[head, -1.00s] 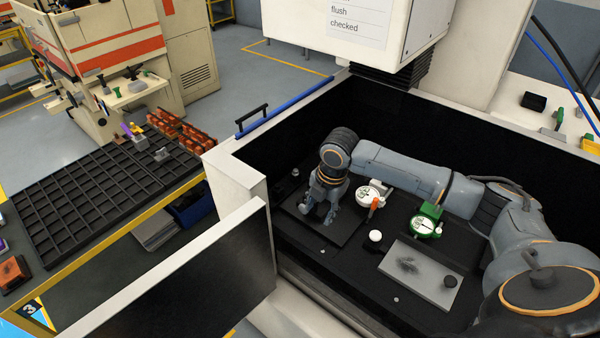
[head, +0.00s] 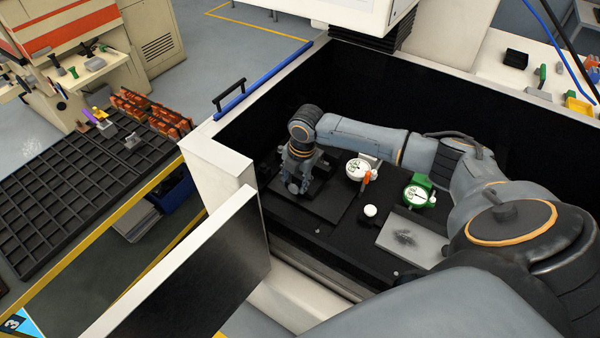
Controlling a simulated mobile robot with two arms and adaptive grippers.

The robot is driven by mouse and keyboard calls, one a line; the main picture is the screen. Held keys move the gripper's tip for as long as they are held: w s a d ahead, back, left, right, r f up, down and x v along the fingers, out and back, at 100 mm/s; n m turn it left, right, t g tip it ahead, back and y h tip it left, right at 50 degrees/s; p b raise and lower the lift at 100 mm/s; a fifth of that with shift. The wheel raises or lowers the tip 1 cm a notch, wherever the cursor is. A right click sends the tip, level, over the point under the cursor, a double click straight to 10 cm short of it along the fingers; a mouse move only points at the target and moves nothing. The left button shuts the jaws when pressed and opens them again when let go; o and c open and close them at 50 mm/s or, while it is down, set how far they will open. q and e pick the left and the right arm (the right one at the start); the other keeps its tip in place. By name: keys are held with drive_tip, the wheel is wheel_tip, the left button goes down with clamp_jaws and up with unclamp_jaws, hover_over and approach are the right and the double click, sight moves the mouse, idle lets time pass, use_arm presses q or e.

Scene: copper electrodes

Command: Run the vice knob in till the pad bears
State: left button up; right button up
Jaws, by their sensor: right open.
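My right gripper (head: 297,186) points down over a dark square plate (head: 322,209) in the machine's black tank. Its fingers are apart, and I see nothing held between them. The vice, its knob and its pad cannot be made out; the gripper and wrist cover part of the plate. I cannot tell whether the fingers touch anything. My left gripper is out of the picture.
A white dial gauge (head: 358,169) with an orange part and a green dial gauge (head: 417,195) stand right of the gripper. A white ball (head: 370,211) and a grey plate (head: 411,238) lie nearer. The tank's pale walls (head: 216,160) rise on the left.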

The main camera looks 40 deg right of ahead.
drive_tip(key=shift+f+b, duration=0.7)
drive_tip(key=shift+f, duration=0.2)
drive_tip(key=shift+r, duration=0.1)
drive_tip(key=shift+a+f, duration=0.1)
drive_tip(key=shift+f, duration=0.15)
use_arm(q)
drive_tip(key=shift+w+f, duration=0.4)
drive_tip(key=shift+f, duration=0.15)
use_arm(e)
drive_tip(key=c, duration=0.9)
drive_tip(key=shift+c, duration=0.2)
